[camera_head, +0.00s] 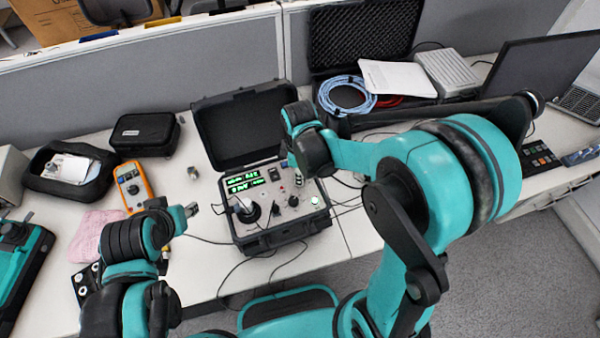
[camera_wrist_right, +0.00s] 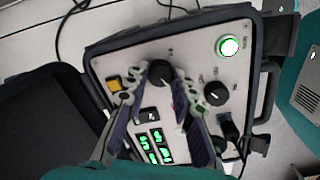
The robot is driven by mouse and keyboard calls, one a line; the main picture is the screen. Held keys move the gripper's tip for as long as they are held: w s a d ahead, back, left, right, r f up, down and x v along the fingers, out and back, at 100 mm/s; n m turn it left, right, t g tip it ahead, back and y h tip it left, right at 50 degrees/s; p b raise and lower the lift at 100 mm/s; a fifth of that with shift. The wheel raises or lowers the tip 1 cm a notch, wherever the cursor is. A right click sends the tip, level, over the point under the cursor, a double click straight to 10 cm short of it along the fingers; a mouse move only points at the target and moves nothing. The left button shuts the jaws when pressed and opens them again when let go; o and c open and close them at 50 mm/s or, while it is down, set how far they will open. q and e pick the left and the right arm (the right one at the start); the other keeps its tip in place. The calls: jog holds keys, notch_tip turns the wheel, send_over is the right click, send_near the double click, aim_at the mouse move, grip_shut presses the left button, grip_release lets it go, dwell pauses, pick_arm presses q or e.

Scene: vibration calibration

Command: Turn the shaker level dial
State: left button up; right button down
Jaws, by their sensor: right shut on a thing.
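The calibration unit (camera_head: 285,238) is an open black case on the table, with a grey panel and green displays (camera_head: 243,183). In the right wrist view the panel (camera_wrist_right: 190,52) shows a black dial (camera_wrist_right: 160,72) between the fingertips of my right gripper (camera_wrist_right: 162,84). The gripper is shut on this dial, and its fingers hide part of the panel. In the head view my right gripper (camera_head: 297,178) comes down over the panel from above, its tips partly hidden. My left gripper (camera_head: 191,210) is left of the case, apart from it; its finger gap is unclear.
Another black knob (camera_wrist_right: 215,93) and a lit green button (camera_wrist_right: 229,46) are near the dial. A round black shaker (camera_head: 248,211) is on the panel's left. A yellow multimeter (camera_head: 132,187) and a black pouch (camera_head: 145,134) lie left. Cables cross the table in front.

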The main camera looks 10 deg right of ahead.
jog(key=shift+s+n, duration=0.1)
jog(key=shift+n, duration=1.2)
jog(key=c, duration=1.3)
grip_release()
jog(key=shift+o, duration=0.2)
notch_tip(320, 180, up, 12)
jog(key=shift+s, duration=0.25)
